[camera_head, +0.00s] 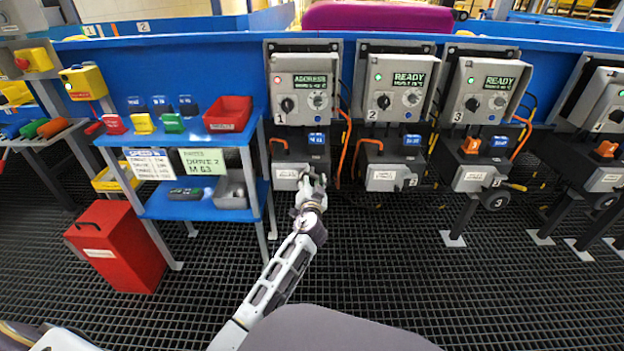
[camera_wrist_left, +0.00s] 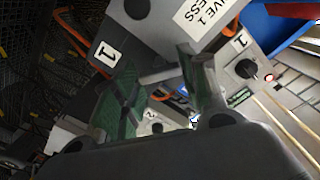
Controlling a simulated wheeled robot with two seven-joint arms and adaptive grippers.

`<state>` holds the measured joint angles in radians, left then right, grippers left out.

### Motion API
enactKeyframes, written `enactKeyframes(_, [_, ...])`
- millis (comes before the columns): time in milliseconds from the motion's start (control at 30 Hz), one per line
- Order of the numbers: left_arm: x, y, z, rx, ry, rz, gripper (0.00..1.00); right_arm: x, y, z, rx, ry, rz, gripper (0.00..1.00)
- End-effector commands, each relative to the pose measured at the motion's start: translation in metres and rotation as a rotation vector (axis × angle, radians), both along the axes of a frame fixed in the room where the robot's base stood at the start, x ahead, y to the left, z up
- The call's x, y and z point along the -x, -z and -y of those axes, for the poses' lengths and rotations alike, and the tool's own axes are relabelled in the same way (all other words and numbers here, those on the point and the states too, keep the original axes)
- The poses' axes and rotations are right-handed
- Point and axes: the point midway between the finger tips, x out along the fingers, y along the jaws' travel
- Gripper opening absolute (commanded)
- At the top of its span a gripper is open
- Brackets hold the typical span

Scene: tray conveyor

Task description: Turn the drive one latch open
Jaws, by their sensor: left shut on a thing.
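The drive one box (camera_head: 287,152) is a dark unit with a pale front plate, below control panel 1 (camera_head: 297,116). That panel reads ADDRESS and has a red light. My left gripper (camera_head: 311,180) is at the right end of the plate and mostly hides the latch in the head view. In the left wrist view, the green-padded fingers of my left gripper (camera_wrist_left: 158,88) are shut on a light grey bar, the drive one latch (camera_wrist_left: 158,75). My right gripper is not in view.
Panels 2 (camera_head: 398,87) and 3 (camera_head: 487,92) read READY with green lights; their drive boxes stand to the right. A blue shelf (camera_head: 160,209) with bins and cards stands left of drive one. A red bin (camera_head: 110,240) is on the grated floor. The floor at front right is clear.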

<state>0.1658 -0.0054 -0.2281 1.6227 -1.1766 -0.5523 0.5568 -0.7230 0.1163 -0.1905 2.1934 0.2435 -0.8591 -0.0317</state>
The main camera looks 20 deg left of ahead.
Motion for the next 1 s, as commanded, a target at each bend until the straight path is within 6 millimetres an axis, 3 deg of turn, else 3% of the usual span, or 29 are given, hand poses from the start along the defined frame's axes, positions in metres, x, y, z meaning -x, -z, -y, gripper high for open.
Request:
enactKeyframes(300, [0.0, -0.001, 0.001, -0.274, 0.0, -0.079, 0.19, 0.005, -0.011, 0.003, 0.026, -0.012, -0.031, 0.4])
enactKeyframes(400, [0.0, -0.002, 0.001, -0.365, 0.001, -0.104, 0.19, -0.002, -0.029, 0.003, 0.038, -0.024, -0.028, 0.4])
enactKeyframes(1000, [0.0, 0.0, 0.001, -0.851, 0.003, -0.244, 0.19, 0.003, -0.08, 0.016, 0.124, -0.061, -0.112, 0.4])
